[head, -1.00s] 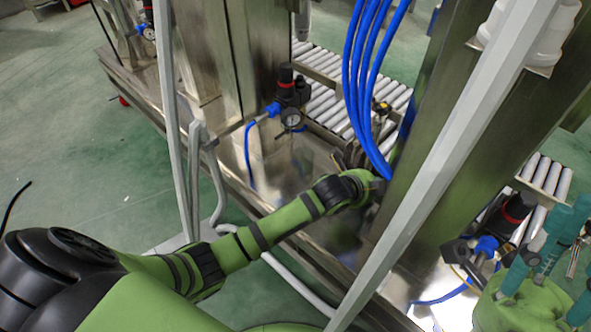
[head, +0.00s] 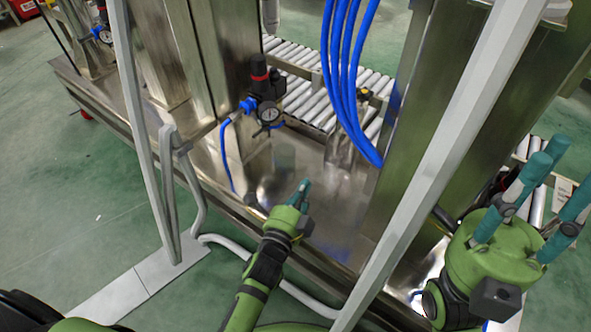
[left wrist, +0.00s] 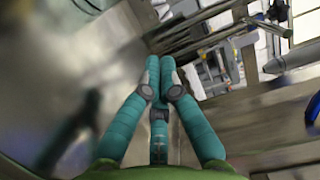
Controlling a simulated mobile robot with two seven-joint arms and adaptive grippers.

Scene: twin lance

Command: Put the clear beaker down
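A faint see-through shape (head: 341,152), which may be the clear beaker, shows on the metal bench beside the blue hoses in the head view. Its outline is too unclear to be sure. My left gripper (head: 303,190) is over the front part of the bench, apart from that shape and to its lower left. Its teal fingers are drawn together, and the left wrist view shows the fingertips (left wrist: 161,68) close together with no beaker between them. My right gripper (head: 535,190) is at the right, its teal fingers spread and nothing seen between them.
The metal bench (head: 285,160) has bare room around my left gripper. Blue hoses (head: 345,75) hang behind it. A gauge and regulator (head: 268,105) stand at the left. A slanted grey post (head: 440,180) and a broad metal column (head: 410,150) stand between my arms.

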